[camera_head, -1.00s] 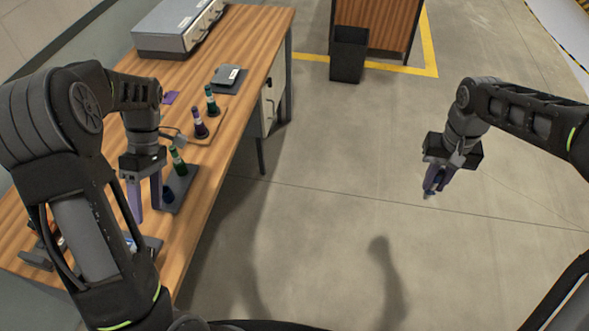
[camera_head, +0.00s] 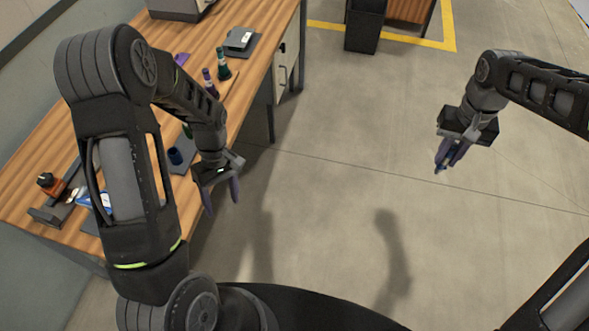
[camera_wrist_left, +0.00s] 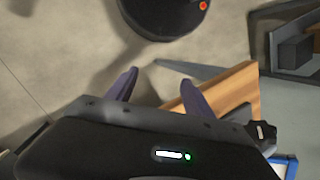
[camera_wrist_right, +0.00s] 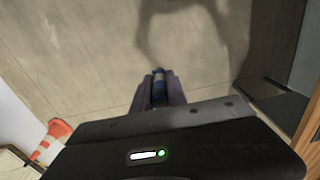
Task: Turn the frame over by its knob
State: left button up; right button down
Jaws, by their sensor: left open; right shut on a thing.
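My left gripper (camera_head: 222,205) is open and empty, over the floor just right of the table's edge; its two parted fingers (camera_wrist_left: 160,85) show in the left wrist view. My right gripper (camera_head: 450,160) is shut on a small blue cylindrical thing (camera_wrist_right: 159,88), held over the floor far right of the table. The thing's tip also shows in the head view (camera_head: 439,169). I cannot make out for sure which thing is the frame or its knob; my left arm hides part of the table.
A black bin (camera_head: 364,28) stands at the back. Open floor lies between the arms.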

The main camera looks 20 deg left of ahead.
notch_tip(320, 180, down, 2)
jog(key=shift+b, duration=0.8)
jog(key=shift+f+b, duration=0.5)
pick_arm(q)
jog(key=s+d+f+m+t+h, duration=0.1)
jog(key=s+d+f+m+t, duration=0.1)
jog(key=s+d+f+m, duration=0.2)
jog(key=s+d+f+m+t+h, duration=0.2)
jog(key=s+d+f+m, duration=0.3)
jog(key=d+f, duration=0.5)
jog(key=d, duration=0.9)
jog(key=shift+f, duration=0.4)
